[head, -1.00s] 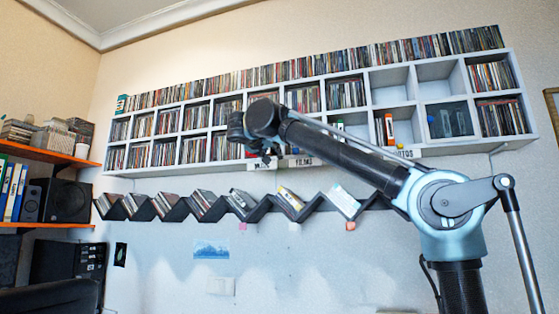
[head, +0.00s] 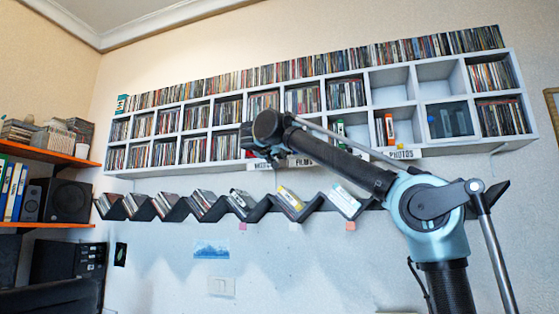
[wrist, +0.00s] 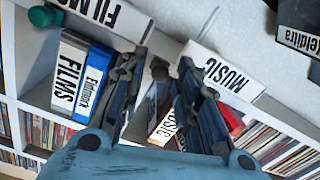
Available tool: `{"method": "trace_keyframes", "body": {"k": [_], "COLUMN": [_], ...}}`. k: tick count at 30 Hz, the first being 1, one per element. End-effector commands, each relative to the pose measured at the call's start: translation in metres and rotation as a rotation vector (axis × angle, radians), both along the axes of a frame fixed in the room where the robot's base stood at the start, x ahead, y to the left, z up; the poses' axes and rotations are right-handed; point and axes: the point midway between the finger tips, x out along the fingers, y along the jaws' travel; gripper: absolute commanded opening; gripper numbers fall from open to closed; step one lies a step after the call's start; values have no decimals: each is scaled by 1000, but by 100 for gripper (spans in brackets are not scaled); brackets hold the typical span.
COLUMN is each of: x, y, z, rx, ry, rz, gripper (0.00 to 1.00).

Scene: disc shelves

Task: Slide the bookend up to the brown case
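My gripper (wrist: 160,68) is in front of the lower row of the white wall shelf; it also shows in the head view (head: 267,158). Its two fingers are apart.
A white-labelled FILMS case (wrist: 70,72) and a blue case (wrist: 91,84) stand left of the fingers. FILMS (wrist: 108,12) and MUSIC (wrist: 222,75) plates mark the shelf edge. A zigzag rack (head: 262,213) hangs below. An orange case (head: 389,128) stands further right.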

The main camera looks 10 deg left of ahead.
Motion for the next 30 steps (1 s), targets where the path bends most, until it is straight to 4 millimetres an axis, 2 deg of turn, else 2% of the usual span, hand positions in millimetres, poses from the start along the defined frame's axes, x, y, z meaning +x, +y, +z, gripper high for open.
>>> {"method": "trace_keyframes", "body": {"k": [1,3,11,21,30], "x": [0,0,0,3,4], "y": [0,0,4,42,51], "z": [0,0,0,0,0], "rx": [0,0,0,0,0], "ry": [0,0,0,1,1], "rz": [0,0,0,2,0], "gripper": [11,0,0,0,0]}}
